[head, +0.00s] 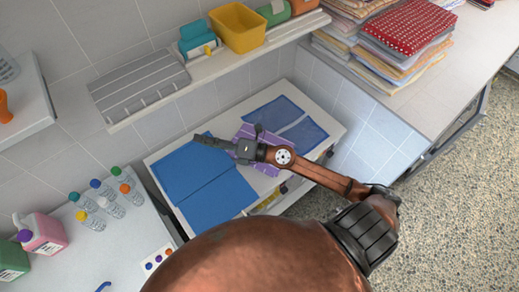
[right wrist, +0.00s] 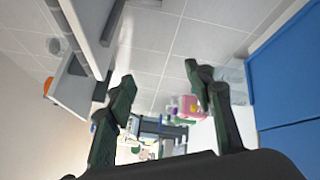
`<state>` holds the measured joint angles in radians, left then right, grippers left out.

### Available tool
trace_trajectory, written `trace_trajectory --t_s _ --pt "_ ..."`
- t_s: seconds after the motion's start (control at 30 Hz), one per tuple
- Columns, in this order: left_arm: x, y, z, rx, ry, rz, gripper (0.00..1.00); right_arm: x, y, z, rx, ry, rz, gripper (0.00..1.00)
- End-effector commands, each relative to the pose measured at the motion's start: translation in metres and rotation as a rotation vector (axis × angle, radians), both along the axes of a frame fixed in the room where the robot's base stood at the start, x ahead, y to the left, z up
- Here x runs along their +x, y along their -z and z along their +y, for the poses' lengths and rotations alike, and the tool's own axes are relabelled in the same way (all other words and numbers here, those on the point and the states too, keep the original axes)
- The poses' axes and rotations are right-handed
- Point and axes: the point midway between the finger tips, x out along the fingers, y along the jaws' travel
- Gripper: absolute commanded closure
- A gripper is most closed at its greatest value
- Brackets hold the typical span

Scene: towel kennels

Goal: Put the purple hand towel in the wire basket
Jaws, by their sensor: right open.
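The purple hand towel (head: 270,136) lies on the white surface between blue towels, partly hidden under my right gripper and arm. My right gripper (head: 226,134) is open above the towels, its fingers spread over the blue and purple ones. In the right wrist view the open fingers (right wrist: 160,84) have nothing between them, and the purple towel does not show. A grey slatted, wire-like item (head: 138,86) sits on the wall shelf; I cannot tell whether it is the wire basket. My left gripper is not in view.
Blue towels (head: 203,178) lie left of the purple one, darker blue ones (head: 287,122) right. A yellow bin (head: 238,27) stands on the shelf (head: 215,68). Several bottles (head: 104,199) and a pink jug (head: 42,232) stand at lower left. Folded cloths (head: 385,40) are stacked at upper right.

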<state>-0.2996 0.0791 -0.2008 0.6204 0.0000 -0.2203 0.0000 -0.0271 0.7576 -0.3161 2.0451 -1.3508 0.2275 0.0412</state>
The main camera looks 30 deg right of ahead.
Motion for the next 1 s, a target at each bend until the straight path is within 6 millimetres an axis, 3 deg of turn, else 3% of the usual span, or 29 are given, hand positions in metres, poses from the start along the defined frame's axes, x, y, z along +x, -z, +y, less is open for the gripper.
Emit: trace_trajectory --t_s 0.07,0.13,0.2,0.3,0.43,0.57,1.0 --pt "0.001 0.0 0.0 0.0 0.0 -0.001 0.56 -0.01 0.046 0.014 -0.289 -0.152 -0.01 0.52" --pt "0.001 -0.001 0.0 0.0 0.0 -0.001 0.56 -0.019 0.094 0.005 -0.539 -0.26 0.011 0.52" --pt "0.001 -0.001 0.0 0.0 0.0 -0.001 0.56 -0.023 0.138 -0.023 -0.771 -0.337 0.053 0.52" --pt "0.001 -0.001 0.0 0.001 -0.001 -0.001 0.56 -0.024 0.181 -0.08 -1.05 -0.399 0.134 0.52" --pt "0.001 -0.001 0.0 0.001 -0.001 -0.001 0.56 -0.022 0.206 -0.146 -1.29 -0.421 0.232 0.52" --pt "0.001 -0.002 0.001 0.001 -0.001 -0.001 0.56 -0.021 0.215 -0.18 -1.398 -0.424 0.289 0.52" --pt "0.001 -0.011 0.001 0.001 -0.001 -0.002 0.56 -0.008 0.26 -0.183 -1.41 -0.425 0.301 0.52"
